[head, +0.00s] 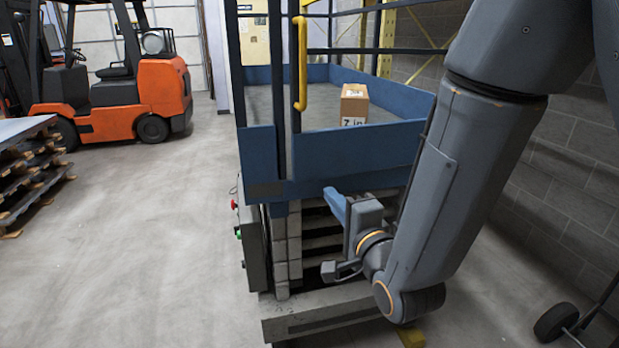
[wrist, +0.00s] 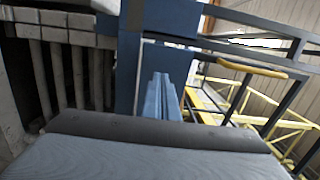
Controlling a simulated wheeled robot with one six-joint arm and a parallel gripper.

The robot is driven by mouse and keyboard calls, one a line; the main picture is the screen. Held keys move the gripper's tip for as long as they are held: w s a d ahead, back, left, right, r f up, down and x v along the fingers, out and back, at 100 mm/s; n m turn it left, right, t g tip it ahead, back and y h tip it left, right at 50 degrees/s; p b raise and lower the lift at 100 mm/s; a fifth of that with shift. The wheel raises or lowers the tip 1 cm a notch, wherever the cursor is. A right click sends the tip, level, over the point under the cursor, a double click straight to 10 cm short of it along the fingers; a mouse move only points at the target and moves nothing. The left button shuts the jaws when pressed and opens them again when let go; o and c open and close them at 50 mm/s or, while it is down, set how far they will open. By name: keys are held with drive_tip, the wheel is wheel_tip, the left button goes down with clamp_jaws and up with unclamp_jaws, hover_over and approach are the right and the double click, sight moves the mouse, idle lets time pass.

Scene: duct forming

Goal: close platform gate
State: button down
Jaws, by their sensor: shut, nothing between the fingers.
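The yellow handle also shows in the wrist view (wrist: 250,68), at the upper right, lying sideways. My gripper (head: 331,194) is low in front of the platform, below the handle and the blue kick plate. Its blue fingers (wrist: 158,82) are shut and empty. It appears apart from the handle.
A small cardboard box (head: 354,104) sits on the platform. A control box (head: 250,240) with red and green buttons is at its left side. An orange forklift (head: 125,95) and stacked pallets (head: 30,165) stand left. Floor between them is clear. A block wall is at right.

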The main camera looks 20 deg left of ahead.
drive_tip(key=p, duration=0.6)
approach(304, 166)
drive_tip(key=x, duration=0.6)
drive_tip(key=shift+w, duration=0.2)
